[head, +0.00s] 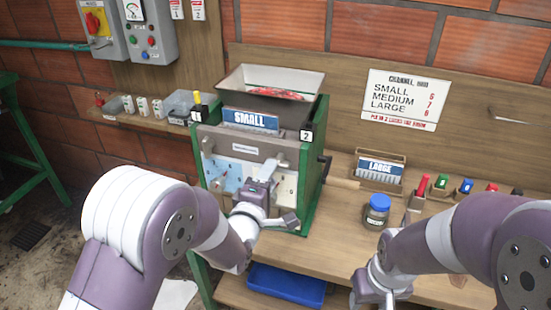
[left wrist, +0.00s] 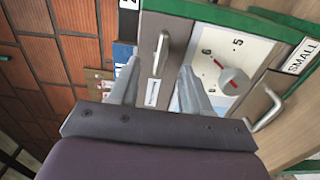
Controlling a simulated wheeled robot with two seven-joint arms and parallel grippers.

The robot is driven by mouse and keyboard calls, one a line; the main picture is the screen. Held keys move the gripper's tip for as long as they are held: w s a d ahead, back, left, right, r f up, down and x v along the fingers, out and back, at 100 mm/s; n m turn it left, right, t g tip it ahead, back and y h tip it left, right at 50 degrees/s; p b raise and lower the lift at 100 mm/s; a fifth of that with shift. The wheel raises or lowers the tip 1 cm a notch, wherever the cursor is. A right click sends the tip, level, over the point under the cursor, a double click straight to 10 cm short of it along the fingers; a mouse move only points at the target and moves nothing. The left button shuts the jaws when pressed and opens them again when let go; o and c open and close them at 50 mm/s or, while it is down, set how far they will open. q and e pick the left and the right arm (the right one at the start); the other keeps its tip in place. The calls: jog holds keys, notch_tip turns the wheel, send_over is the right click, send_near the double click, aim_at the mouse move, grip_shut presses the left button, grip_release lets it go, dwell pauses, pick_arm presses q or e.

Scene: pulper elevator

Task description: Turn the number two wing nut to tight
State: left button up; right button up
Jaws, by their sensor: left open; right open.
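The pulper (head: 243,150) stands on the bench with a green frame and a grey front plate. A "2" tag (head: 306,135) is at its upper right corner. In the left wrist view, a long grey piece (left wrist: 160,48), apparently the number two wing nut, stands on the plate. My left gripper (head: 278,192) is open in front of the plate; in the left wrist view its fingertips (left wrist: 158,68) lie either side of that piece. I cannot tell whether they touch it. My right gripper (head: 374,292) is low at the bottom right, away from the pulper, its fingers partly cut off.
A dial with a grey knob (left wrist: 235,80) and a metal handle (left wrist: 267,108) are right of my left fingers. A blue-lidded jar (head: 377,208), a "LARGE" box (head: 379,169) and coloured markers stand on the bench. A blue bin (head: 287,284) is below.

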pick_arm(q)
jog(key=p+x, duration=0.1)
jog(key=x, duration=0.4)
jog(key=shift+w+d, duration=0.1)
jog(key=shift+c, duration=0.4)
grip_shut()
